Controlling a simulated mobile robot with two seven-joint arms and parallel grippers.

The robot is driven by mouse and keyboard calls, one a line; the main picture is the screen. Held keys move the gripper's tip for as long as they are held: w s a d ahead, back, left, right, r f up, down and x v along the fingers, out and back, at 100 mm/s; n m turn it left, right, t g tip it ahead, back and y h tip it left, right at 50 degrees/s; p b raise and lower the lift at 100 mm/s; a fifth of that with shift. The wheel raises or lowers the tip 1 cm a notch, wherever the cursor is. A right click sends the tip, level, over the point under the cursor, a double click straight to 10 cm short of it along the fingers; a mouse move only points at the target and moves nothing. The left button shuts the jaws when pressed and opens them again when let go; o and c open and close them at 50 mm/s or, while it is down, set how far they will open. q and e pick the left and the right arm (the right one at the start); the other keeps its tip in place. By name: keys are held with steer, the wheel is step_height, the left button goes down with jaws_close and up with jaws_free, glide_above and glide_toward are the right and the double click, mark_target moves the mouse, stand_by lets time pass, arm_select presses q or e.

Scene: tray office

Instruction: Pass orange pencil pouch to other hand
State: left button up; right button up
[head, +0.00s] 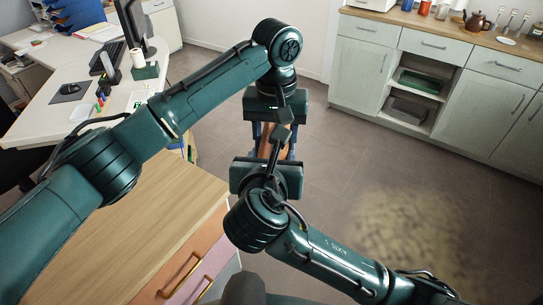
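The orange pencil pouch (264,154) shows as a small orange-brown strip between my two grippers, off the floor. Wrist parts and fingers hide most of it. My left gripper (276,140) comes in from above, with dark fingers on either side of the pouch. My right gripper (268,160) faces it from below, its wide body close under the pouch. The two grippers are very near each other. Whether either is closed on the pouch is hidden.
A wooden-topped cabinet (120,225) with orange and pink drawers stands at the lower left. A white desk (45,112) with a monitor, mouse and pens is behind it. A pale green counter unit (455,100) stands at the upper right. The floor (350,180) between is clear.

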arm_select(q)
steer(key=o, duration=1.2)
steer(key=shift+d, duration=0.15)
steer(key=shift+c, duration=0.2)
steer(key=shift+r, duration=0.15)
